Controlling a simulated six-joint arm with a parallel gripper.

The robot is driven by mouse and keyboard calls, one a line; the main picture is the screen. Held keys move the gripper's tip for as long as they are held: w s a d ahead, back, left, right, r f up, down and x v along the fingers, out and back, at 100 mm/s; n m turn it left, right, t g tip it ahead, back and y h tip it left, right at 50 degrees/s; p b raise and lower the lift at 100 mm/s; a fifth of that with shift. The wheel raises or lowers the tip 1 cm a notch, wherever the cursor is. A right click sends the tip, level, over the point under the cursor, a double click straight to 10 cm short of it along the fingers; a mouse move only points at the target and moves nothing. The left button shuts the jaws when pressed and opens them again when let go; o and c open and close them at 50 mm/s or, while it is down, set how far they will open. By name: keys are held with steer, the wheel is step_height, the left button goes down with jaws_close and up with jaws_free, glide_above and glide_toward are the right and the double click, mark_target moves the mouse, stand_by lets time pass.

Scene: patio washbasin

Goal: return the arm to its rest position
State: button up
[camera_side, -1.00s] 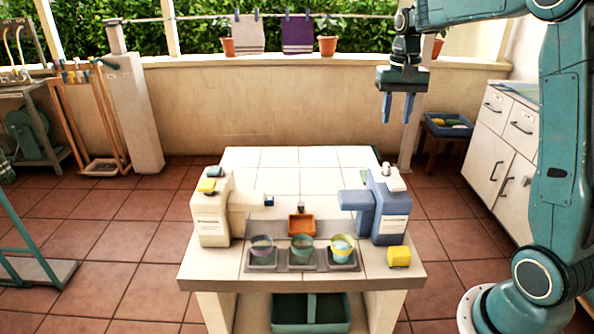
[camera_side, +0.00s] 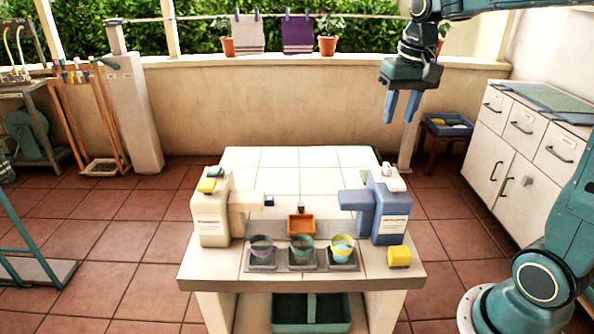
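My gripper (camera_side: 402,106) hangs high at the upper right, pointing down, with two blue fingers. A gap shows between the fingers, and nothing is held. It is well above and behind the white tiled table (camera_side: 285,183), apart from everything on it. My arm reaches in from the right edge; part of it is outside the picture.
A white cabinet (camera_side: 505,160) stands right. The table's back is clear.

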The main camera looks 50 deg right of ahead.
steer(key=s+a+f+n+t, duration=0.2)
steer(key=s+a+n+t, duration=0.2)
steer(key=s+a, duration=0.8)
steer(key=shift+s+a+f+n+y, duration=0.25)
steer(key=shift+s+n, duration=0.95)
steer(key=shift+s, duration=0.75)
steer(key=shift+d, duration=0.1)
